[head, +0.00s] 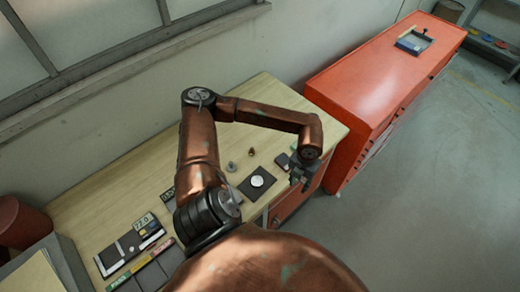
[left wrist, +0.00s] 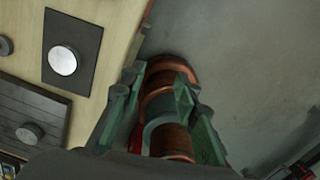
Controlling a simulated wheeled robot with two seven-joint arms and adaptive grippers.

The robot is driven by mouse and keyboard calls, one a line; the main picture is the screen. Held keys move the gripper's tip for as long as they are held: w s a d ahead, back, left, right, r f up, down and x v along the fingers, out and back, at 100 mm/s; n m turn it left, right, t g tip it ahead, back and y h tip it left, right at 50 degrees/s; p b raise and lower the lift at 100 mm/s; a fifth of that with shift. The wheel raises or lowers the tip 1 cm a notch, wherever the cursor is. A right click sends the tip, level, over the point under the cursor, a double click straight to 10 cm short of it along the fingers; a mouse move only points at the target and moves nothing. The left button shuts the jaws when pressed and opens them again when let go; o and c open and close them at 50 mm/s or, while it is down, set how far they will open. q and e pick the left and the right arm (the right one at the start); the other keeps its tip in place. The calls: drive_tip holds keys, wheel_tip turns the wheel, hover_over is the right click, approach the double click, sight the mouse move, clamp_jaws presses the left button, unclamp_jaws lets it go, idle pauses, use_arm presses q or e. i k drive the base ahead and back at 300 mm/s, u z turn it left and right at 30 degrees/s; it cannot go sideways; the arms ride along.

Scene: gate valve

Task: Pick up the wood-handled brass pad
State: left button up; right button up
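A small brass-brown piece (head: 252,152) stands on the wooden bench (head: 150,180); it may be the wood-handled brass pad, but it is too small to make out a handle. My left gripper (head: 303,176) hangs at the bench's right edge, to the right of the small pieces and apart from them. In the left wrist view its two grey-green fingers (left wrist: 158,112) stand apart, and I see nothing clearly held. The copper shapes between them look like part of my own body. I do not make out the brass pad in the wrist view. My right gripper is out of view.
A dark square mat (head: 246,190) with a pale disc (head: 257,181) lies beside a grey knob (head: 231,166). A dark block (head: 282,160) is near the gripper. Flat panels (head: 125,250) lie front left. A red cabinet (head: 370,75) bears a tray (head: 413,42). Open floor lies right.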

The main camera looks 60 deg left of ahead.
sight(252, 153)
drive_tip(key=i, duration=0.75)
drive_tip(key=u, duration=1.55)
drive_tip(key=i, duration=0.5)
